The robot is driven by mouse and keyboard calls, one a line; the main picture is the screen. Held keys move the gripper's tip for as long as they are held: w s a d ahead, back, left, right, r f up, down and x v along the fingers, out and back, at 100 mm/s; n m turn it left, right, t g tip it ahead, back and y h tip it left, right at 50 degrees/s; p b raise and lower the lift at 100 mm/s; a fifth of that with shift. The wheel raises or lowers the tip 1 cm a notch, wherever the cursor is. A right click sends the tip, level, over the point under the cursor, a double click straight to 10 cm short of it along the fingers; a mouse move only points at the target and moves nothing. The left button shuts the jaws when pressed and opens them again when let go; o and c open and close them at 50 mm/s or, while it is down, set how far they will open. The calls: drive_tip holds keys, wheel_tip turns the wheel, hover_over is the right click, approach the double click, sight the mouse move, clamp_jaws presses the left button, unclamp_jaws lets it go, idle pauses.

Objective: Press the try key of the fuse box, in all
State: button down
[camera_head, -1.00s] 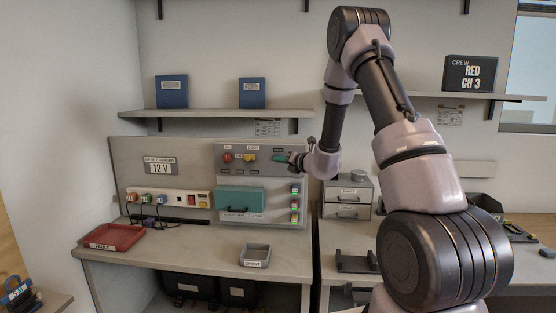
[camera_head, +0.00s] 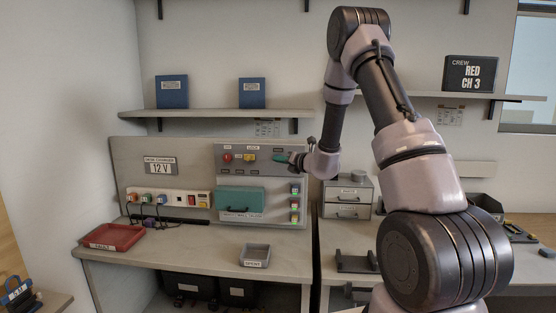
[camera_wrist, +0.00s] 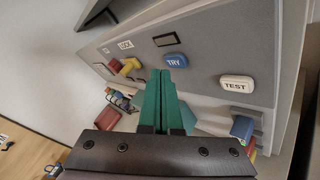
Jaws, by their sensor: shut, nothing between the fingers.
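The fuse box (camera_head: 222,157) is a grey panel on the back wall above the left bench. In the wrist view its blue TRY key (camera_wrist: 177,61) sits just beyond my gripper's fingertips. My gripper (camera_wrist: 161,74) has green fingers, shut and empty, with the tips close to the lower left edge of the key. I cannot tell whether they touch it. In the head view my gripper (camera_head: 278,157) is at the panel's upper right, and the key is hidden there.
A white TEST key (camera_wrist: 237,84) sits right of the TRY key. A yellow knob (camera_wrist: 131,65) and a red one (camera_wrist: 112,58) are left. A teal cover (camera_head: 240,199) lies below on the panel. A shelf (camera_head: 215,113) runs above.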

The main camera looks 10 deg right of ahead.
drive_tip(key=shift+w, duration=0.1)
drive_tip(key=shift+w+d, duration=0.1)
drive_tip(key=shift+w, duration=0.2)
drive_tip(key=shift+w+d, duration=0.15)
drive_tip(key=shift+w, duration=0.2)
idle(0.6)
idle(0.3)
drive_tip(key=shift+s+a, duration=0.25)
drive_tip(key=shift+s, duration=0.5)
drive_tip(key=shift+s+a, duration=0.25)
drive_tip(key=shift+s, duration=0.55)
drive_tip(key=shift+s+a, duration=0.3)
drive_tip(key=shift+s, duration=0.5)
drive_tip(key=shift+s+a, duration=0.25)
drive_tip(key=shift+s, duration=0.55)
